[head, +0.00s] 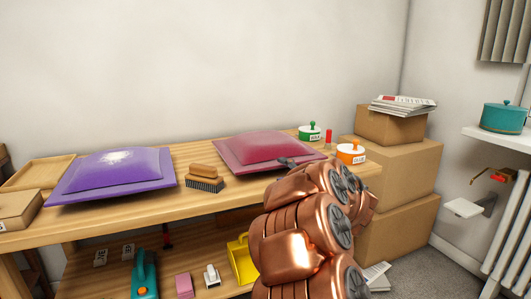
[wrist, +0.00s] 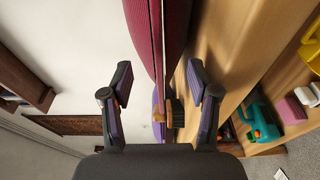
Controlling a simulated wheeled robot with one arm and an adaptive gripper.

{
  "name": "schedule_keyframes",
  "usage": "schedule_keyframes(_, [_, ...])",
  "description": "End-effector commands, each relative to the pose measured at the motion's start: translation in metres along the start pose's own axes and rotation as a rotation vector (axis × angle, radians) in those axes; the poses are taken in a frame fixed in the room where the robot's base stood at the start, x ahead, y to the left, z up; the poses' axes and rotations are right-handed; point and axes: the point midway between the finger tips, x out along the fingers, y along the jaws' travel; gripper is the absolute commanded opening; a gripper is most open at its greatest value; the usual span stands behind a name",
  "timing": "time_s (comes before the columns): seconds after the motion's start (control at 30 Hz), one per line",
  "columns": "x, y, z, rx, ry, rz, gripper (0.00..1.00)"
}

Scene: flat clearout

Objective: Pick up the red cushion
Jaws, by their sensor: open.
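The red cushion (head: 265,148) lies flat on the wooden bench top, toward the right end, with a flat border around its raised middle. My gripper (head: 287,162) is at its front right edge, mostly hidden behind my copper arm. In the wrist view my gripper (wrist: 158,82) is open, with nothing clamped. The red cushion (wrist: 146,32) shows there edge-on, its thin border running down between the two fingers, with a gap on each side. I cannot tell how far the border reaches in between the fingertips.
A brush (head: 204,178) and a purple cushion (head: 113,175) are to the left on the bench (head: 190,150). An orange-lidded pot (head: 351,153), a green-lidded pot (head: 310,132) and a red cylinder (head: 329,137) stand right of the cushion. Cardboard boxes (head: 398,170) stack at right.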

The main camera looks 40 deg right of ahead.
Motion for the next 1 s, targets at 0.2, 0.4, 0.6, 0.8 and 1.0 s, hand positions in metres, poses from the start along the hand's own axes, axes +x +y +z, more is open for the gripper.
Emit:
schedule_keyframes(0.2, [0.017,-0.001,-0.001,-0.001,0.003,0.003,0.60])
schedule_keyframes(0.4, [0.041,-0.001,0.000,0.000,0.002,0.001,0.60])
schedule_keyframes(0.6, [0.051,0.002,0.000,-0.002,0.000,0.001,0.60])
schedule_keyframes(0.8, [0.051,0.002,0.000,-0.001,-0.001,0.000,0.55])
schedule_keyframes(1.0, [0.051,0.001,0.001,-0.001,-0.001,0.000,0.34])
